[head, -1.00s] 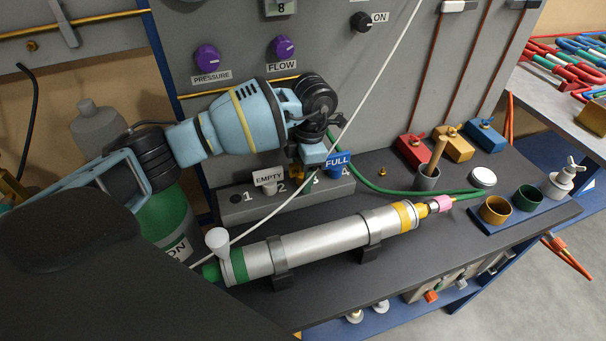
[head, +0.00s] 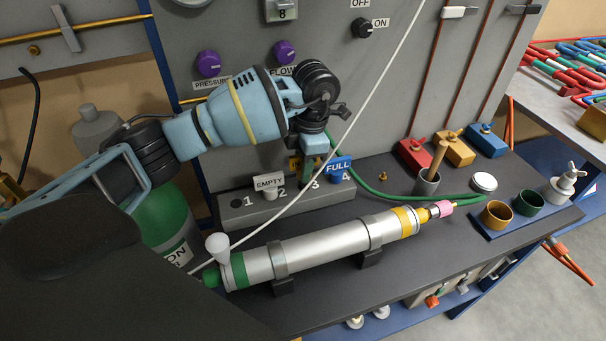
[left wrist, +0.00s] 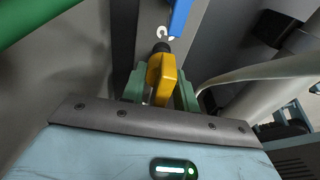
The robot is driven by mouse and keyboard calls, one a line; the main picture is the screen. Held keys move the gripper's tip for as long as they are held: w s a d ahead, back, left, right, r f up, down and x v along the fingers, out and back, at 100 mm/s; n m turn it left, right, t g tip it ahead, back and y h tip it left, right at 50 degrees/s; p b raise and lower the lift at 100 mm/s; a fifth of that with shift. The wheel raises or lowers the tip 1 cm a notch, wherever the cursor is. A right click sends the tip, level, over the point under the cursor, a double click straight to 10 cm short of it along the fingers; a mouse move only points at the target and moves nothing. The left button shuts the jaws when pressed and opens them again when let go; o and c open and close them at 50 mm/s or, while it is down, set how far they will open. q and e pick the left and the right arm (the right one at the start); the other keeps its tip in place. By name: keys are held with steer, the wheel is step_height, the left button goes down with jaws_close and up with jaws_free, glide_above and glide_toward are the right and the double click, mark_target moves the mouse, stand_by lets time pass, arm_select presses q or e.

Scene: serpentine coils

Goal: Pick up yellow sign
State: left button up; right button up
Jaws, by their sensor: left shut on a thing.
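The yellow sign (left wrist: 162,78) is between the green fingers of my left gripper (left wrist: 160,88) in the left wrist view, and the gripper is shut on it. In the head view, my left gripper (head: 309,168) is over the grey numbered block (head: 240,212), near the number 3, and hides most of the sign. A white EMPTY sign (head: 268,181) stands at 2 and a blue FULL sign (head: 338,167) at 4. I cannot tell whether the yellow sign's lower end is clear of the block. My right gripper is not in view.
A silver cylinder (head: 325,246) lies on two brackets in front of the block. A white line crosses diagonally before the panel. A green hose (head: 400,191) runs behind the cylinder. Cups (head: 495,213) stand at the right.

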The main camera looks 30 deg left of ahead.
arm_select(q)
step_height(320, 180, up, 6)
steer(key=shift+r, duration=0.2)
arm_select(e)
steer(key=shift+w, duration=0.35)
arm_select(q)
steer(key=shift+s, duration=0.1)
